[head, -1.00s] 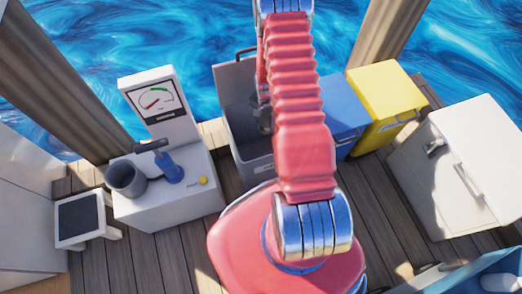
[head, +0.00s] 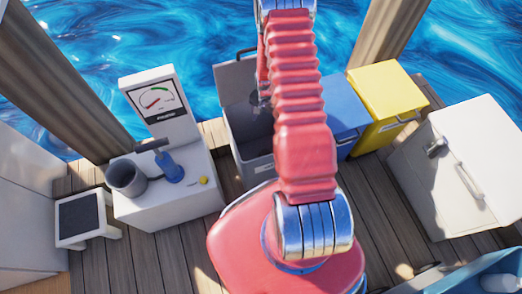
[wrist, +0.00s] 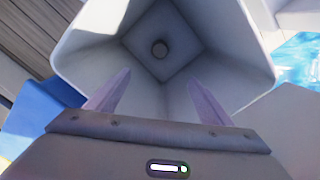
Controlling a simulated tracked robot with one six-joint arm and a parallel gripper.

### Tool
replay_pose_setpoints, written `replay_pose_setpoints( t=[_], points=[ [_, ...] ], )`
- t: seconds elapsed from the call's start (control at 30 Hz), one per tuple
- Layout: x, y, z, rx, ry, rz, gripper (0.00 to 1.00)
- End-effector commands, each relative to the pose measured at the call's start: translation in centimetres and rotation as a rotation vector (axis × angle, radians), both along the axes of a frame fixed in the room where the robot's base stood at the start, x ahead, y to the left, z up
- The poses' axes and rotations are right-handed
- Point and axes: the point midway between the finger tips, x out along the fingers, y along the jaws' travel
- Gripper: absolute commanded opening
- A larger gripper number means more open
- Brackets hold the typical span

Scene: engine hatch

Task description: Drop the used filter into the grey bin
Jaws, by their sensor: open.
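The grey bin (head: 257,168) stands on the deck behind my arm, with its lid (head: 236,82) raised. In the wrist view I look down into the open bin (wrist: 75,55). In the head view my arm hides most of the gripper and part of the bin.
A blue bin (head: 343,122) and a yellow bin (head: 388,100), both closed, stand right of the grey one. A white cabinet (head: 465,165) is at the right. At the left are a gauge stand (head: 165,190) with a grey cup (head: 126,178) and blue tool (head: 170,166), and a low stool (head: 82,220).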

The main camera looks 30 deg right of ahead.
Motion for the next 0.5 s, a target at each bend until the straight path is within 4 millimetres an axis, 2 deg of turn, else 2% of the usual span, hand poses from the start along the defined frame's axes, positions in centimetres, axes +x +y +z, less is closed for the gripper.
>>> replay_pose_setpoints(
  t=[0.5],
  points=[
    [0.1,-0.1,6.7,-0.002,-0.003,0.0,0.74]
  ],
)
